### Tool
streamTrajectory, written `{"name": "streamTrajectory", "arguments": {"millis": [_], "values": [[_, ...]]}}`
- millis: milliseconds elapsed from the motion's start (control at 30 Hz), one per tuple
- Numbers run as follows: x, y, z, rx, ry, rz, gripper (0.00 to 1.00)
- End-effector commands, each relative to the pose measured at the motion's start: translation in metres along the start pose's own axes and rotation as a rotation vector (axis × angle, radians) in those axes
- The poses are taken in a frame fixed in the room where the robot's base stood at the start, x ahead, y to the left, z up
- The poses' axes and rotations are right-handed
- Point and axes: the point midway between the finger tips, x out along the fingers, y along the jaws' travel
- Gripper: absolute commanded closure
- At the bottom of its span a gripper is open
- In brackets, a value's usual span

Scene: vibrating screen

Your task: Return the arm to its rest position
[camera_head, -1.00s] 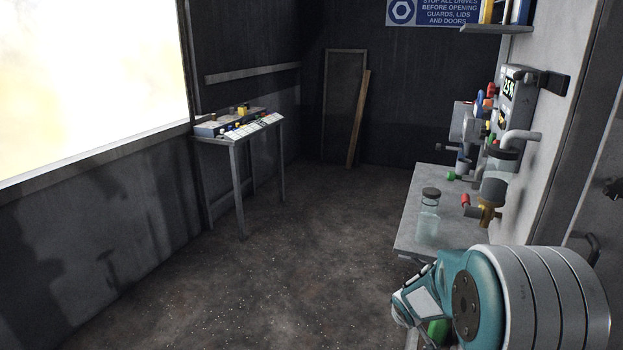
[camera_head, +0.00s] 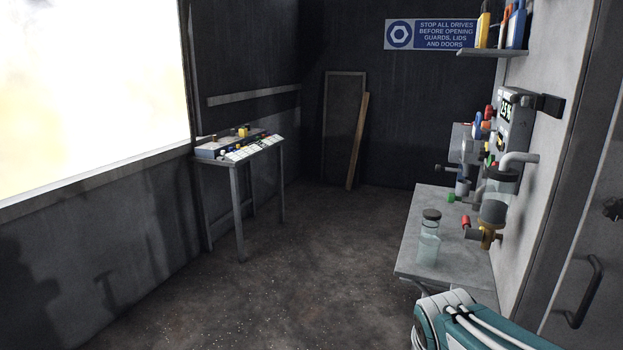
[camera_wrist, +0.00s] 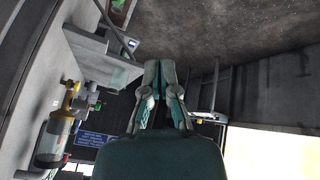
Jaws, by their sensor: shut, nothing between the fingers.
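My arm shows at the lower right of the head view as teal and grey links with white hoses; the gripper is out of that view. In the wrist view my gripper (camera_wrist: 160,82) is in the middle, its teal and grey fingers closed with nothing between them. It is apart from the shelf, the valves and the wall in that view.
A glass bottle with a dark cap (camera_head: 429,238) stands on the grey bench (camera_head: 425,265) at the right, beside valves and pipes (camera_head: 490,210). A control desk (camera_head: 240,148) stands at the left wall. The floor between (camera_head: 310,250) is clear.

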Motion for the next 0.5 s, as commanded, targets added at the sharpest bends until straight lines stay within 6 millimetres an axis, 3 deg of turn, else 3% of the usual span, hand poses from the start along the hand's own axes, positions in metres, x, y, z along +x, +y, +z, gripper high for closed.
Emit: {"name": "streamTrajectory", "arguments": {"millis": [100, 500], "values": [[-0.023, -0.005, 0.014, 0.038, 0.001, -0.015, 1.0], [-0.083, -0.029, 0.067, 0.149, -0.007, -0.097, 1.0]]}}
